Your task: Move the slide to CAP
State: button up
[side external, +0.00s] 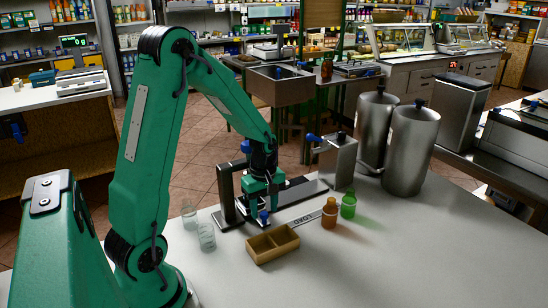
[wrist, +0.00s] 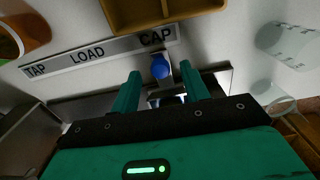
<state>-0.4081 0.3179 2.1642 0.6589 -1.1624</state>
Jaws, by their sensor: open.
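The slide's blue knob (wrist: 160,67) is beside the word CAP on the white label strip (wrist: 102,52), which reads TAP, LOAD and CAP in the wrist view. A pale metal part (wrist: 168,72) shows next to the knob; the rest of the slide is largely hidden. In the side view the knob (side external: 263,217) is low under my gripper, near the dark stand (side external: 226,194). My gripper (wrist: 158,71) is open, one finger on each side of the knob, with visible gaps. My gripper also shows in the side view (side external: 263,203).
A two-part wooden tray (side external: 275,255) lies just in front. Two clear glasses (side external: 206,237) stand to the left. An orange-brown bottle (side external: 329,215) and a green bottle (side external: 348,205) stand right, before a metal box (side external: 338,162) and steel canisters (side external: 411,145). The front right counter is clear.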

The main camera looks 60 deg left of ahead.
jog(key=shift+r, duration=2.5)
jog(key=shift+r, duration=0.1)
jog(key=shift+d+r, duration=0.2)
jog(key=s+d+r+m+t, duration=0.5)
jog(key=s+d+r+m, duration=0.6)
jog(key=m, duration=0.7)
jog(key=d+r, duration=0.3)
jog(key=shift+t, duration=0.3)
